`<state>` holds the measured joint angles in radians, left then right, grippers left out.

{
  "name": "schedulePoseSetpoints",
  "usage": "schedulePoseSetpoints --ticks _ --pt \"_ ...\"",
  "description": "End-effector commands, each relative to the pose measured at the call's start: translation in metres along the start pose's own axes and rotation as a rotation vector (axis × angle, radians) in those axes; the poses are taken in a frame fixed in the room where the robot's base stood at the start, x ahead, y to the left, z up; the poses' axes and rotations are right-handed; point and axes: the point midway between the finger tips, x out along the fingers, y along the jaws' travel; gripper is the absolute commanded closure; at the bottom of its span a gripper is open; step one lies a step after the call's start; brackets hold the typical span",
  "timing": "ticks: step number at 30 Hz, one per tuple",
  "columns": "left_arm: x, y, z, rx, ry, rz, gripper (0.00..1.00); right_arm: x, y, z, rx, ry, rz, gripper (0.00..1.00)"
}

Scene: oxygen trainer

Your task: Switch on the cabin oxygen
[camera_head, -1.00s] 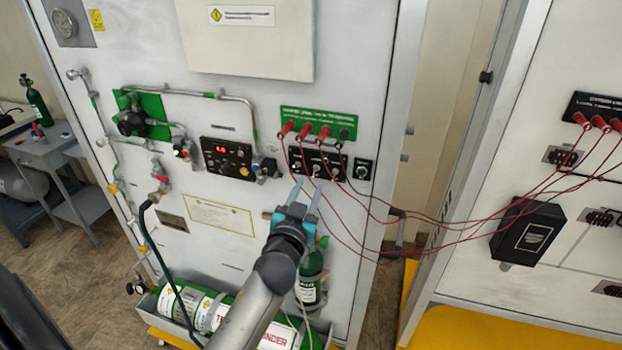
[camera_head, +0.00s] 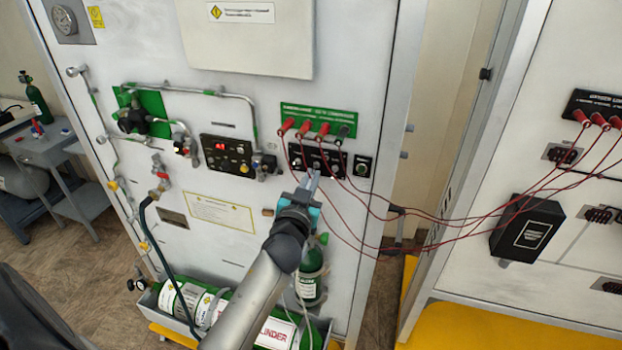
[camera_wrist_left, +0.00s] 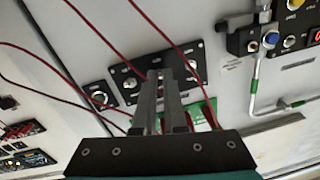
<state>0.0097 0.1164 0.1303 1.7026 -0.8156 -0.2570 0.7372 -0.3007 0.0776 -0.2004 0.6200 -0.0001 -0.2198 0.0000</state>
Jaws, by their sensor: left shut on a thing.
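A black switch panel (camera_head: 335,158) with several small toggles is on the white trainer wall, under a green label plate (camera_head: 319,117). My left gripper (camera_head: 312,174) reaches up to this panel from below. Its two fingers are close together, shut on a small switch near the panel's middle. The fingertips hide that switch, and its position cannot be told. In the left wrist view the fingertips (camera_wrist_left: 166,77) are at the panel (camera_wrist_left: 119,72), with a silver toggle visible to the left. The labels are too small to read. My right gripper is not in view.
Thin red cables (camera_head: 420,217) hang from red plugs (camera_head: 304,128) above the panel and cross close to the fingers. A control box with a red display (camera_head: 227,157) is to the left. Green cylinders (camera_head: 170,299) lie in a tray below.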

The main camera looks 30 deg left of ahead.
Motion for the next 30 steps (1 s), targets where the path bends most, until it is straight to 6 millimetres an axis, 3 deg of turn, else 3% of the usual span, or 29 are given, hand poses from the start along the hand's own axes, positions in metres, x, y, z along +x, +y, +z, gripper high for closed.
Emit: schedulePoseSetpoints --ticks 20,30 --pt "-0.0002 -0.0004 -0.0008 0.002 -0.009 0.002 1.00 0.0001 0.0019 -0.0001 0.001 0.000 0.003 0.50" --pt "-0.0006 -0.0012 -0.0060 0.012 -0.105 0.021 1.00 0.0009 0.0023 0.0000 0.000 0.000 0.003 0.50"
